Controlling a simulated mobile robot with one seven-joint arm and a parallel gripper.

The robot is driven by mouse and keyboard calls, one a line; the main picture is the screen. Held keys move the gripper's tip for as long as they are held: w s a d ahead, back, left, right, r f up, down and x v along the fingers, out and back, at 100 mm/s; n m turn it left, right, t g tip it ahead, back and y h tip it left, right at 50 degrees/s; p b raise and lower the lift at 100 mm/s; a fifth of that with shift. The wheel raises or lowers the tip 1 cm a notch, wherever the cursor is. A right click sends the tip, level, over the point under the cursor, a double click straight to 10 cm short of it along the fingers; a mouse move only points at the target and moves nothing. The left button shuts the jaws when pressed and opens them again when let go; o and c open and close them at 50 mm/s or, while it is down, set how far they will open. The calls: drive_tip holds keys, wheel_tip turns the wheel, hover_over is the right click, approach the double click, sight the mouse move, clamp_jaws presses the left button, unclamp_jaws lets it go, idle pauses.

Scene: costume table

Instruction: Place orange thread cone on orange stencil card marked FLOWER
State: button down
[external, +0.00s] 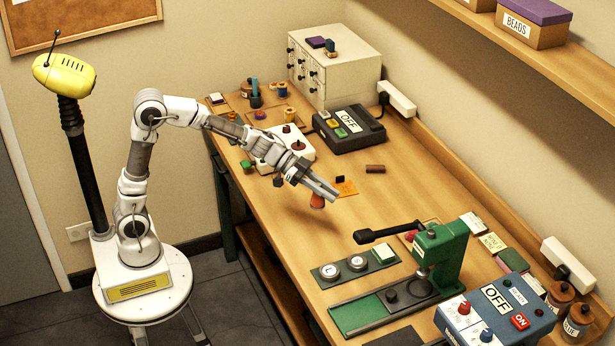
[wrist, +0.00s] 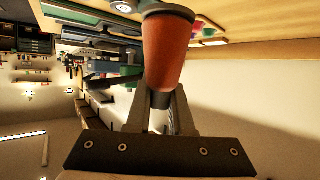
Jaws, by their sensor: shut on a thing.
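The orange thread cone (external: 317,201) hangs from my gripper (external: 328,190) above the table, near its front edge. In the wrist view, my gripper (wrist: 160,105) is shut on the dark narrow end of the cone (wrist: 167,50), and the wide end points away from the fingers. An orange card (external: 346,188) lies flat on the table, just beyond and right of the gripper in the external view. Its marking is too small to read, and my gripper partly covers it. A small dark piece (external: 340,179) shows at its far edge.
A green press (external: 440,255) with a black lever stands to the right. A brown block (external: 375,169) lies beyond the card. Bare table lies between card and press.

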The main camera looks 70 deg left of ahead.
drive_tip(key=w+a+r+n+t+p, duration=0.1)
drive_tip(key=w+a+r+n+p, duration=0.1)
drive_tip(key=w+a, duration=0.35)
drive_tip(key=p, duration=0.3)
hover_over(344, 193)
wheel_tip(344, 193, down, 8)
drive_tip(key=r, duration=0.1)
drive_tip(key=shift+y, duration=0.4)
drive_tip(key=shift+f+b, duration=0.3)
drive_tip(key=shift+f, duration=1.9)
drive_tip(key=shift+f+b, duration=0.2)
drive_tip(key=shift+b, duration=0.25)
drive_tip(key=c, duration=0.8)
unclamp_jaws()
drive_tip(key=shift+r, duration=0.1)
